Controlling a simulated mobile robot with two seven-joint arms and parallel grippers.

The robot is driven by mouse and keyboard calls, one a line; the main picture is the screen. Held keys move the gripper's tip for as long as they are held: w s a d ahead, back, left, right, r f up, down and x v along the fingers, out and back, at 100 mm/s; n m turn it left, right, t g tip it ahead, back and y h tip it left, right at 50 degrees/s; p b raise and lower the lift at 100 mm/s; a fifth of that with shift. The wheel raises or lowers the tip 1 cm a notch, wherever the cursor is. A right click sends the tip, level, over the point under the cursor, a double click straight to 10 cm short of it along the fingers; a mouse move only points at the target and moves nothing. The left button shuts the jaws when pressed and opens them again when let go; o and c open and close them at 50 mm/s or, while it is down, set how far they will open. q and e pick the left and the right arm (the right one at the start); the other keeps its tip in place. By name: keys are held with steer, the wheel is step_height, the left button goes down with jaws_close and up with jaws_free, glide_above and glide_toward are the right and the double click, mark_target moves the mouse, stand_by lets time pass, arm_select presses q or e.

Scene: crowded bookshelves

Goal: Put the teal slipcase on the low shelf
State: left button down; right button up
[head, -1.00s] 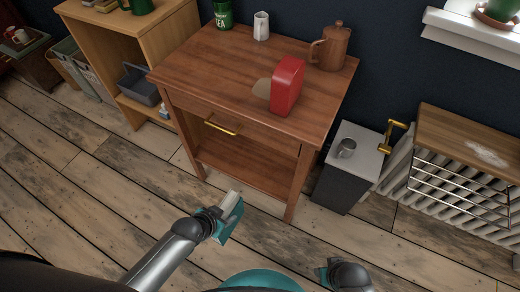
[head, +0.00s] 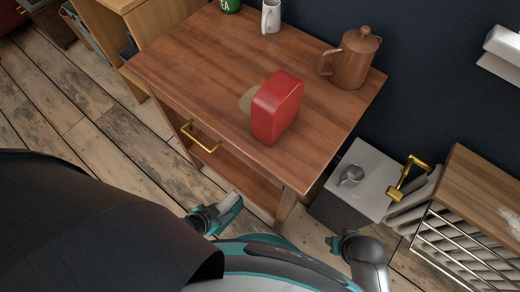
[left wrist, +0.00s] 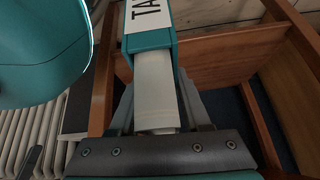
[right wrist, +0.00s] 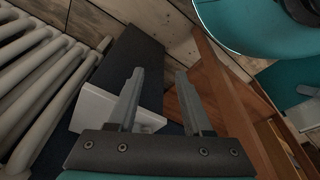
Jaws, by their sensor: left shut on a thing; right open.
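The teal slipcase (head: 231,203) is in my left gripper (head: 217,212), in front of the wooden table. In the left wrist view the slipcase (left wrist: 150,42) shows a white lettered label and a pale block between the fingers. My left gripper is shut on it. The low shelf (head: 247,182) is the board under the table's drawer, mostly hidden by the tabletop in the head view. It also shows in the left wrist view (left wrist: 225,62), beyond the slipcase. My right gripper (right wrist: 158,80) is open and empty, right of the table's near leg in the head view (head: 336,245).
The tabletop (head: 200,60) carries a red box (head: 277,108), a brown pot (head: 352,58), a white jug (head: 271,16) and a green tin. A dark cabinet with a pale top (head: 358,190) and a radiator (head: 425,215) stand to the right.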

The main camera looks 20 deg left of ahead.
arm_select(q)
steer(key=w+d+f+b, duration=0.1)
steer(key=w+d+b, duration=0.2)
steer(key=w, duration=0.5)
steer(key=w+d+f+b, duration=0.2)
steer(key=w+d+b, duration=0.1)
steer(key=w, duration=0.6)
steer(key=shift+f+b, duration=0.15)
steer(key=shift+b, duration=0.15)
arm_select(e)
steer(key=w+r+t, duration=0.2)
steer(key=w+r, duration=0.1)
steer(key=r, duration=1)
steer(key=shift+w+a+r, duration=0.15)
steer(key=shift+w+a, duration=0.2)
steer(key=shift+w, duration=0.05)
arm_select(q)
steer(key=shift+f, duration=0.1)
steer(key=shift+c, duration=1.8)
jaws_free()
arm_select(e)
steer(key=shift+w+a, duration=0.1)
